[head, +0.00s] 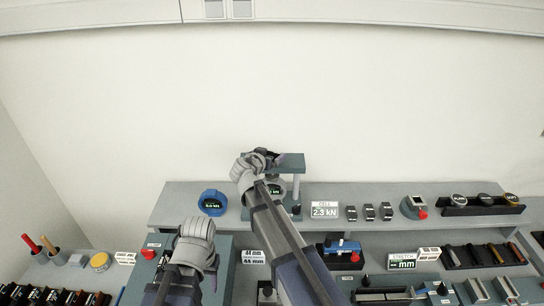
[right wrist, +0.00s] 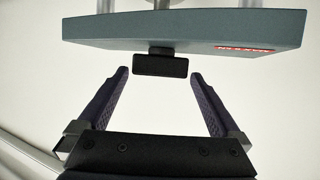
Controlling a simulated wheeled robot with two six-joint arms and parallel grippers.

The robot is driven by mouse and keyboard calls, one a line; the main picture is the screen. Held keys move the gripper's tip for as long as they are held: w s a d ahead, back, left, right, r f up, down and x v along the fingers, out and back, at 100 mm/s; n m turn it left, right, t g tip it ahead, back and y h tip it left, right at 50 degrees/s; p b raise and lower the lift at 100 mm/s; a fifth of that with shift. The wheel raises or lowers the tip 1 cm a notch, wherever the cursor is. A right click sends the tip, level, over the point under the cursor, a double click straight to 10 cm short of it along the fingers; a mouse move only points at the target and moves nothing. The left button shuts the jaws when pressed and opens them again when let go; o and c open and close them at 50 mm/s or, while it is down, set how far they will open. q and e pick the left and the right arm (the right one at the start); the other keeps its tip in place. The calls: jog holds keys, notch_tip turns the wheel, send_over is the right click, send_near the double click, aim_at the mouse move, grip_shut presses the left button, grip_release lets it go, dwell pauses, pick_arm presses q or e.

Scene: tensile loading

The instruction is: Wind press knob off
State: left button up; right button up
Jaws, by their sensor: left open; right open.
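The press (head: 292,162) stands on the raised grey shelf, with a blue-grey top plate and a light column. My right gripper (head: 270,158) is at its top plate, its arm covering much of the press in the head view. In the right wrist view the plate (right wrist: 190,28) spans the top, with a red label. A black knob-like block (right wrist: 160,66) sits at its lower edge. My right gripper (right wrist: 158,75) is open, its two fingers on either side of the block and apart from it. My left gripper (head: 209,272) is lower left, its fingertips mostly hidden.
A round blue gauge (head: 213,202) stands left of the press. A "2.3 kN" display (head: 324,210) and several small dark blocks stand to its right. Below are a "mm" display (head: 402,261) and a red button (head: 149,254).

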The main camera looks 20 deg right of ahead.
jog(key=x, duration=0.3)
jog(key=shift+b, duration=0.35)
jog(key=shift+s, duration=0.1)
jog(key=shift+c, duration=0.4)
jog(key=c, duration=1)
jog(key=shift+s+y, duration=0.1)
jog(key=shift+y, duration=0.2)
